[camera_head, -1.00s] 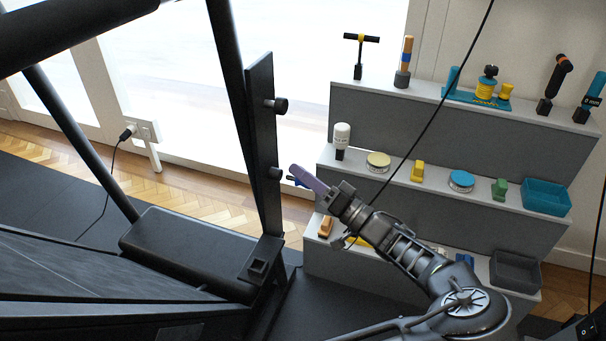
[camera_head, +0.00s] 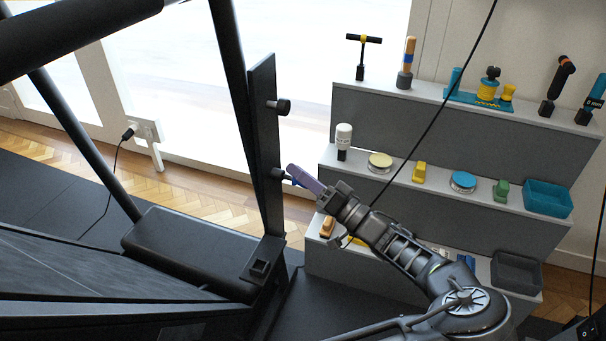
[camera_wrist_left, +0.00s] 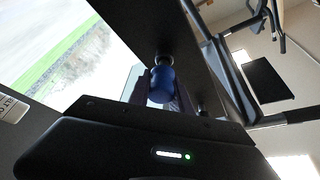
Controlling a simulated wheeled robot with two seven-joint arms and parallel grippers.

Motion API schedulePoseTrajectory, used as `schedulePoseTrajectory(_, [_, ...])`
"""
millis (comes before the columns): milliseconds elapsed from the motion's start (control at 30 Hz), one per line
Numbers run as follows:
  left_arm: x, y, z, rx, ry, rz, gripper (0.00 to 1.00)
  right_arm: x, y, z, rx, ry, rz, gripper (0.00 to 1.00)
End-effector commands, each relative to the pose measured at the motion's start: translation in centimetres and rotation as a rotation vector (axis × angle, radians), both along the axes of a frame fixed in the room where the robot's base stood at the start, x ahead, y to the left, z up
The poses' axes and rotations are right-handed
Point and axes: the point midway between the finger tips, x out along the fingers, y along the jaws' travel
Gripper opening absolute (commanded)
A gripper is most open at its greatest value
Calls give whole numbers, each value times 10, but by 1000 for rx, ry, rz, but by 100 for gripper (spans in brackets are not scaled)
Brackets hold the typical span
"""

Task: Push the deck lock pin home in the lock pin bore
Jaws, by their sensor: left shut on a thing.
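The deck lock pin has a blue grip (camera_wrist_left: 160,84) and is held between the purple fingers of my left gripper (camera_head: 304,180), which is shut on it. In the wrist view the pin's blue end meets a dark round part (camera_wrist_left: 163,60) at the plate. The lock pin bore itself is hidden, so I cannot tell how deep the pin sits. My right gripper is not in view.
A second dark knob (camera_head: 279,106) sticks out higher on the plate. A grey stepped rack (camera_head: 420,120) with tools, tins and a teal bin (camera_head: 547,198) stands right of and behind my left arm. A black padded bench (camera_head: 190,253) lies to the left.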

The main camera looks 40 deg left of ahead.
Motion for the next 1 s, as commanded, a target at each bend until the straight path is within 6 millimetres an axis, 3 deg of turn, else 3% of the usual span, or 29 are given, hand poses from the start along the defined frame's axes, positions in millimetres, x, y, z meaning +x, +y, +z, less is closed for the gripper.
schedulePoseTrajectory(933, [-8, 22, 1, 1, 0, 1, 0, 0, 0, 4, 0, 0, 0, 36])
schedulePoseTrajectory(967, [-8, 23, 0, 0, 0, 0, 26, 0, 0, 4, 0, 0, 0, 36])
schedulePoseTrajectory(1000, [-8, 22, 0, 0, 0, 0, 29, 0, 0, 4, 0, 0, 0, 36])
